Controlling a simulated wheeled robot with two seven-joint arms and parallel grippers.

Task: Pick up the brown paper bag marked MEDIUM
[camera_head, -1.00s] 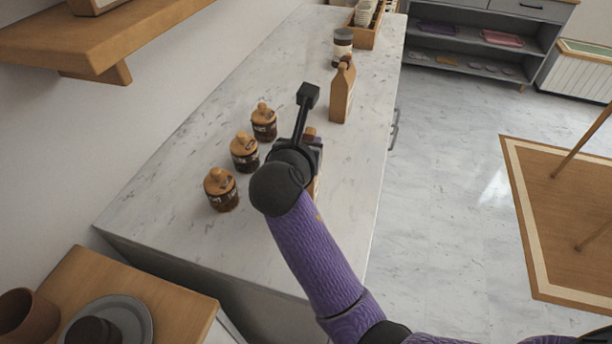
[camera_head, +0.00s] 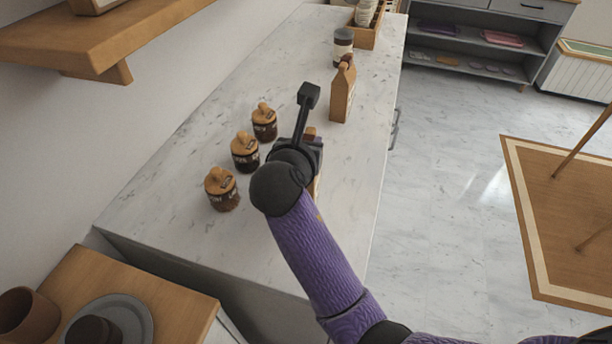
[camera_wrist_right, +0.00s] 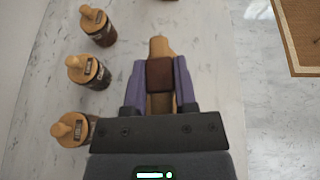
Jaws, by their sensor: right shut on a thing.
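A brown paper bag (camera_wrist_right: 160,46) shows between the purple fingers of my right gripper (camera_wrist_right: 160,80) in the right wrist view, with a dark brown patch on its top. The right gripper is shut on this bag; its marking cannot be read. In the head view my right wrist and arm cover most of it, and the gripper is over the marble counter. Another brown paper bag (camera_head: 342,94) stands upright farther along the counter, apart from the gripper; its label is not readable. My left gripper is not in view.
Three dark jars with wooden lids (camera_head: 245,152) stand in a row left of the right gripper. A white-and-dark canister (camera_head: 343,46) and a wooden crate (camera_head: 366,40) stand at the counter's far end. The marble counter (camera_head: 190,165) has free room around the jars.

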